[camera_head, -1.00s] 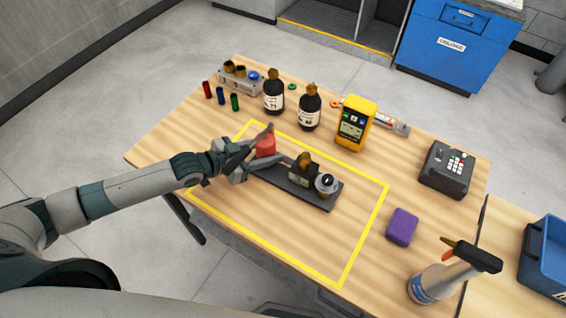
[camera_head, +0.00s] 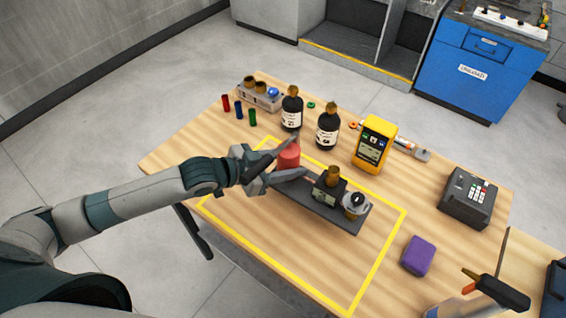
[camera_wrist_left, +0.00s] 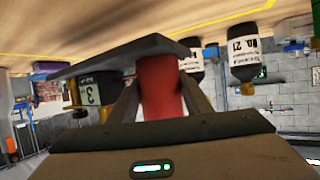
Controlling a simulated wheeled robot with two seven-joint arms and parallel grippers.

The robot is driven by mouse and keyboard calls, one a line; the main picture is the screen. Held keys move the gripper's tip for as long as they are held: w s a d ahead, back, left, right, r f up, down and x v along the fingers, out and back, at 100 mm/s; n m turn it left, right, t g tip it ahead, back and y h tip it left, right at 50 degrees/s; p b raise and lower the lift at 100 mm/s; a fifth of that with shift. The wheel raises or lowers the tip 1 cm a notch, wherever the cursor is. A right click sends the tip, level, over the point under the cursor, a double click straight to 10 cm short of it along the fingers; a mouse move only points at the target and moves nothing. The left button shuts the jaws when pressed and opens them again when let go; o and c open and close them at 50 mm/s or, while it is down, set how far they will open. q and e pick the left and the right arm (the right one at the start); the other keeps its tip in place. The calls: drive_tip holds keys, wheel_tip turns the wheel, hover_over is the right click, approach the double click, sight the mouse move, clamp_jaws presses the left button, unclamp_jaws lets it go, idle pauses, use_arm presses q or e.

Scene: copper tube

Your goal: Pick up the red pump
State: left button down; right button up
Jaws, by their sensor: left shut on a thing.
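The red pump has a red cylinder (camera_head: 289,157) at one end of a flat dark base (camera_head: 312,205), with a black block and a silver round part at the other end. My left gripper (camera_head: 294,159) is shut around the red cylinder, one finger on each side. In the left wrist view the red cylinder (camera_wrist_left: 160,85) stands between the two fingers, with the dark base (camera_wrist_left: 130,55) beyond it. The base looks slightly raised above the table, but the gap is hard to judge.
A yellow outline (camera_head: 378,262) marks the wooden table around the pump. Two dark bottles (camera_head: 327,128), a yellow meter (camera_head: 374,143) and small coloured tubes (camera_head: 238,110) stand behind. A purple block (camera_head: 418,256) and a keypad box (camera_head: 468,198) are on the right. The outline's front is clear.

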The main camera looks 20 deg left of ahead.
sight(295, 156)
use_arm(q)
drive_tip(key=s+d+r, duration=0.2)
drive_tip(key=d, duration=0.1)
drive_tip(key=s+d+r+b, duration=0.1)
drive_tip(key=s+d+r, duration=0.2)
drive_tip(key=shift+s+d+r, duration=0.15)
drive_tip(key=shift+s+r, duration=0.05)
drive_tip(key=shift+r, duration=0.05)
drive_tip(key=shift+w, duration=0.15)
idle(0.6)
drive_tip(key=shift+w+a, duration=0.9)
drive_tip(key=shift+a, duration=0.2)
drive_tip(key=shift+w+a, duration=0.85)
drive_tip(key=shift+a, duration=0.25)
drive_tip(key=shift+w+a+b, duration=0.4)
drive_tip(key=shift+w+a, duration=1.5)
drive_tip(key=shift+a, duration=0.25)
